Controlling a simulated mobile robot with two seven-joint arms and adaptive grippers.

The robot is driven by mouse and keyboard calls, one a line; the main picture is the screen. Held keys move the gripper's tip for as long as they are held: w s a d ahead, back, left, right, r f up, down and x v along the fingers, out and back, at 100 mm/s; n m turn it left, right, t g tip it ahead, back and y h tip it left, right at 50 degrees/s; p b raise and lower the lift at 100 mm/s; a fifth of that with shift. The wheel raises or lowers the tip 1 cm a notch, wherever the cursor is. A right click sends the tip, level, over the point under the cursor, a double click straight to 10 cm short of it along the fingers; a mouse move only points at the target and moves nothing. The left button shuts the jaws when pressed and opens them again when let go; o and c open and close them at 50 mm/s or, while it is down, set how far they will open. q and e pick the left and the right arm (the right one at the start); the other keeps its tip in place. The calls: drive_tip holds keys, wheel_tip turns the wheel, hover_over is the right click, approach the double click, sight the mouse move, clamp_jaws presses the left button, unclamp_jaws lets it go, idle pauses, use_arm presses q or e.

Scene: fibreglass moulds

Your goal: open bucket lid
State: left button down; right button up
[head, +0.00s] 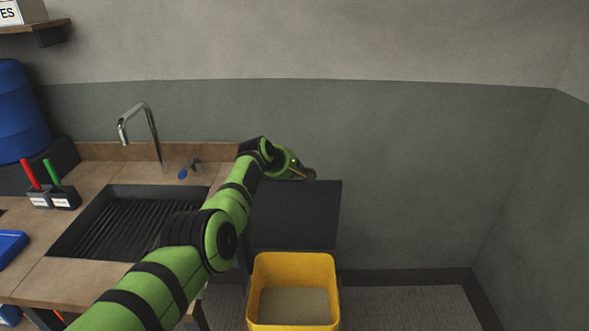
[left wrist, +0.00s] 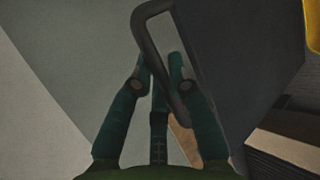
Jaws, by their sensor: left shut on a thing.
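The yellow bucket (head: 291,262) stands on the floor to the right of the counter, and its open top shows a pale grey-beige inside. Its dark lid (head: 296,222) stands raised, roughly upright, behind the bucket opening. My left gripper (head: 306,174) is at the lid's upper edge. In the left wrist view my left gripper (left wrist: 160,88) is shut on the lid handle (left wrist: 152,50), a dark bent bar beside the lid's dark face (left wrist: 240,55). The exact finger contact is hard to see. A yellow bucket edge (left wrist: 313,25) shows at the upper right there. My right gripper is not in view.
The wooden counter (head: 100,268) with a dark sink (head: 125,222) and a tap (head: 152,135) is to the left. A grey wall (head: 420,170) is close behind the lid. Floor to the bucket's right (head: 410,305) is clear.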

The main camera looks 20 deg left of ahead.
use_arm(q)
drive_tip(key=shift+w+f, duration=0.2)
drive_tip(key=shift+f, duration=0.05)
drive_tip(key=c, duration=1.2)
unclamp_jaws()
drive_tip(key=shift+o, duration=0.2)
drive_tip(key=shift+s+a+r, duration=0.3)
drive_tip(key=shift+s+r, duration=0.35)
drive_tip(key=shift+r, duration=0.2)
drive_tip(key=v, duration=0.9)
drive_tip(key=shift+s+r, duration=0.2)
drive_tip(key=shift+s, duration=0.15)
drive_tip(key=shift+s+a+r, duration=0.1)
drive_tip(key=shift+s, duration=0.05)
